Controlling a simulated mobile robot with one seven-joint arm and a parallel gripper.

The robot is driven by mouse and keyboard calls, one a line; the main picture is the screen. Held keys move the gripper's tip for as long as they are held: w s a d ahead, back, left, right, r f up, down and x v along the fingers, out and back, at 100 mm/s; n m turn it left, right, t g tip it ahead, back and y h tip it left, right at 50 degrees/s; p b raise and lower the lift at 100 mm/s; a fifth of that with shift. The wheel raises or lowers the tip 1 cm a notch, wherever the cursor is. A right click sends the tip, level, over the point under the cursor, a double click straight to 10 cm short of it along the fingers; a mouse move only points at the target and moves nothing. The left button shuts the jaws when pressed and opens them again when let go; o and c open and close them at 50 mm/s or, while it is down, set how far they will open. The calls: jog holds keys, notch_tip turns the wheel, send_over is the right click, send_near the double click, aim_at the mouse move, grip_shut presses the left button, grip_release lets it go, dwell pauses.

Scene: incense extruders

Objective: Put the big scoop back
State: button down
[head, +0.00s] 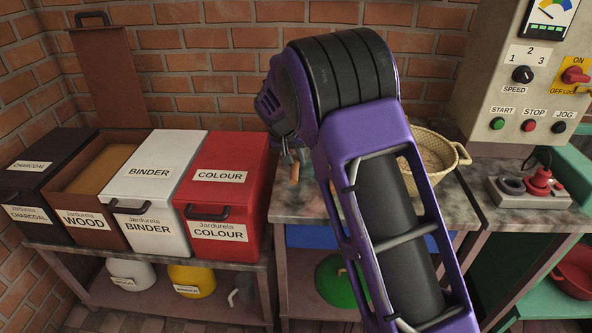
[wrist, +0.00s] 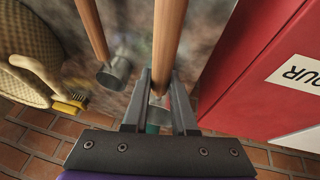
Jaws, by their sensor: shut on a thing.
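My gripper (wrist: 160,76) is shut on the wooden handle of the big scoop (wrist: 169,35) in the wrist view. A little metal shows between the fingers; the rest of the scoop is hidden by them. A second wooden-handled tool with a grey metal end (wrist: 112,72) is just left of it, apart from my fingers. In the head view my gripper is mostly behind my own arm, above the middle worktop (head: 345,205). A brown handle (head: 294,172) shows below it, right of the red colour bin (head: 221,190).
The wood bin (head: 88,190) stands open, its lid (head: 105,70) raised against the brick wall. The charcoal bin (head: 42,180) and white binder bin (head: 150,185) are closed. A wicker basket (head: 450,160) stands right of my arm. A yellow brush (wrist: 70,104) lies beside the basket.

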notch_tip(320, 180, down, 3)
jog(key=shift+f, duration=0.15)
jog(key=c, duration=0.7)
grip_release()
jog(key=p+v, duration=0.1)
jog(key=v, duration=1.1)
jog(key=shift+w, duration=0.1)
